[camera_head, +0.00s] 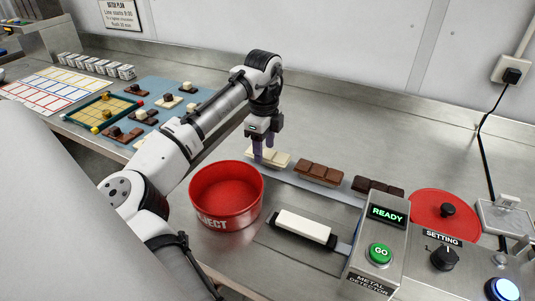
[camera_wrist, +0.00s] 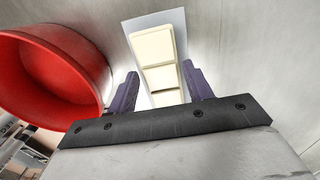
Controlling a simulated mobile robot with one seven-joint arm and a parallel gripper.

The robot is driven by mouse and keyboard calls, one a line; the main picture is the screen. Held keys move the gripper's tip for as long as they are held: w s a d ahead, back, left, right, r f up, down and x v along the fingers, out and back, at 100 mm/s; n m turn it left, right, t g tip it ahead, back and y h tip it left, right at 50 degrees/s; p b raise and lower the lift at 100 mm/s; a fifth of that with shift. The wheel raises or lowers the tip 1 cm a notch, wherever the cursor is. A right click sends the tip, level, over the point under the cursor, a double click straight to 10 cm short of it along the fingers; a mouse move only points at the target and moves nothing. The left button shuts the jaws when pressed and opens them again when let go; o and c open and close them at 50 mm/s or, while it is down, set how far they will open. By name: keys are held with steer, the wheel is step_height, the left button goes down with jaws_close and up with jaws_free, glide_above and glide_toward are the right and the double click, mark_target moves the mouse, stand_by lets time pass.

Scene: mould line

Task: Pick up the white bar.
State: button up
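The white bar (camera_head: 275,159), cream-coloured and segmented, lies flat at the left end of a pale strip (camera_head: 334,186) on the steel counter. My gripper (camera_head: 263,146) points down at its left part, fingers apart. In the wrist view the white bar (camera_wrist: 158,58) runs away from my gripper (camera_wrist: 160,72), with one dark purple finger to each side and a gap on both sides. The fingers hold nothing. Whether the fingertips are level with the bar or just above it, I cannot tell.
A red REJECT bin (camera_head: 228,193) stands close to the left of my gripper, also in the wrist view (camera_wrist: 55,70). A brown bar (camera_head: 318,174) and a dark bar (camera_head: 378,187) lie farther right on the strip. The metal detector (camera_head: 378,245) shows READY.

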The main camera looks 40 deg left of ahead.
steer(key=c, duration=0.6)
steer(key=shift+r, duration=0.1)
